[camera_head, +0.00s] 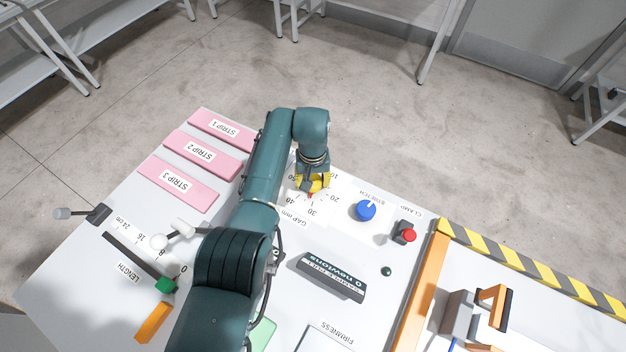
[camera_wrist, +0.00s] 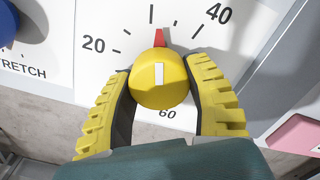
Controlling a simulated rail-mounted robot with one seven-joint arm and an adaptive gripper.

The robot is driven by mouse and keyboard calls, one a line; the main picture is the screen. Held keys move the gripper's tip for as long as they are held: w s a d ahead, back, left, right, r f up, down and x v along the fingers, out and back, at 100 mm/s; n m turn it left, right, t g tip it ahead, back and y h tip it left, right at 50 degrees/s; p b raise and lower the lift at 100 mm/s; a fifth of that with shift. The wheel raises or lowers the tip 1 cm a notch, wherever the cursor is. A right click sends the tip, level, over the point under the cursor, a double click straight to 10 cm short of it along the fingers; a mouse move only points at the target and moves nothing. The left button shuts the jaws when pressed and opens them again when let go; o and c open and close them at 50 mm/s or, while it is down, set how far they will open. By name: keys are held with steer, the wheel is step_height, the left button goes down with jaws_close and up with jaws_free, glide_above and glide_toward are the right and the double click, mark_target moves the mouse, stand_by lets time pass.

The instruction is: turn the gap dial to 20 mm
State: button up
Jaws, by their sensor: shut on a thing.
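The gap dial's yellow round knob (camera_wrist: 158,85) fills the middle of the wrist view, with a white line on its face. A red pointer (camera_wrist: 160,38) sticks out from under it, between the 20 and 40 marks and close to the long tick between them. My gripper (camera_wrist: 161,70) has its two yellow-padded fingers on either side of the knob, shut on it. In the head view, my gripper (camera_head: 313,183) is over the dial's scale (camera_head: 318,207); it hides most of the knob there, and a bit of red shows near the 30.
Right of the dial are a blue stretch knob (camera_head: 365,210) and a red clamp button (camera_head: 409,236). A dark newtons display (camera_head: 331,279) stands nearer. Pink strips (camera_head: 178,183) lie at left.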

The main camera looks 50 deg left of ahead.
mark_target(312, 180)
steer(key=n, duration=0.7)
steer(key=shift+s+f, duration=0.1)
steer(key=shift+f, duration=0.05)
steer(key=n, duration=0.6)
steer(key=shift+s+n, duration=0.1)
steer(key=shift+n, duration=0.3)
steer(key=o, duration=1.2)
step_height(312, 180, up, 12)
